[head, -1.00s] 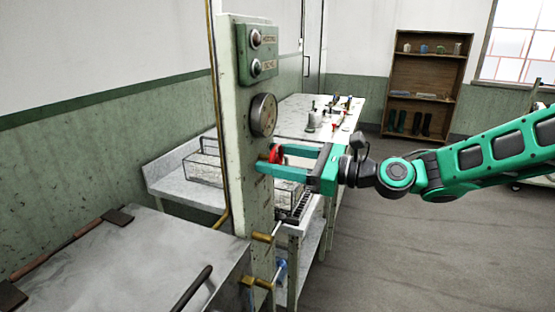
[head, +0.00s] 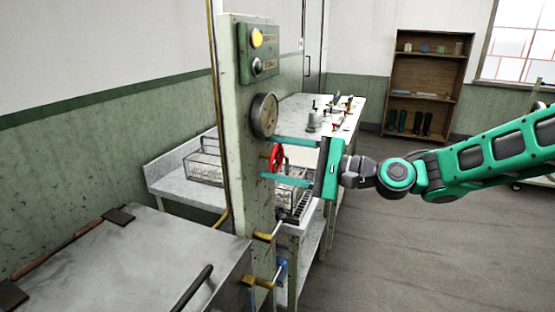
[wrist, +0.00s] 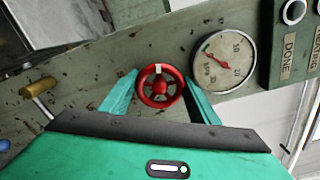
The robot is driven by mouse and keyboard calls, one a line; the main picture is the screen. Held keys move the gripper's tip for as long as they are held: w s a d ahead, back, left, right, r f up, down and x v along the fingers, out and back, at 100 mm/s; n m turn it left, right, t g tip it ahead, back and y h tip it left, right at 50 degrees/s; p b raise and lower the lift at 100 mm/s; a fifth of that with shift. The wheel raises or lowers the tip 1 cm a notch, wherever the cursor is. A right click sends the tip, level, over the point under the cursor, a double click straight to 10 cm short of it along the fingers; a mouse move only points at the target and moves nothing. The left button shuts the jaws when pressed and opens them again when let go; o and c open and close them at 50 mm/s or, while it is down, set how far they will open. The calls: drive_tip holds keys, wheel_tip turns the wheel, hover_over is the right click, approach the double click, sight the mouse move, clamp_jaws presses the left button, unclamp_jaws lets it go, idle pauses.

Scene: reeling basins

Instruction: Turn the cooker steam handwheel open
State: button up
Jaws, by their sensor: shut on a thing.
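The red steam handwheel (head: 276,157) sits on the side of a worn pale green post, below a round gauge (head: 264,114). In the wrist view the handwheel (wrist: 160,88) faces me, with a pale mark at the top of its rim. My gripper (head: 270,158) reaches in from the right, with one finger above the wheel and one below. In the wrist view my gripper (wrist: 160,82) has the wheel between its fingers, shut on its rim. The exact finger contact is partly hidden. The upper lamp (head: 256,38) on the panel glows amber.
A lower lamp (head: 257,66) on the panel is unlit. Brass pipe fittings (head: 262,237) and a blue handle stick out below the wheel. A grey basin top (head: 120,262) is at the front left. A bench with small items stands behind.

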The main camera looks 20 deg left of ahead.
drive_tip(key=n, duration=0.5)
drive_tip(key=shift+w+f, duration=0.15)
drive_tip(key=n, duration=0.6)
drive_tip(key=shift+d+f, duration=0.1)
drive_tip(key=n, duration=0.5)
drive_tip(key=shift+f, duration=0.15)
drive_tip(key=shift+n, duration=2.3)
drive_tip(key=shift+w, duration=0.1)
drive_tip(key=o, duration=1.1)
drive_tip(key=shift+c, duration=0.2)
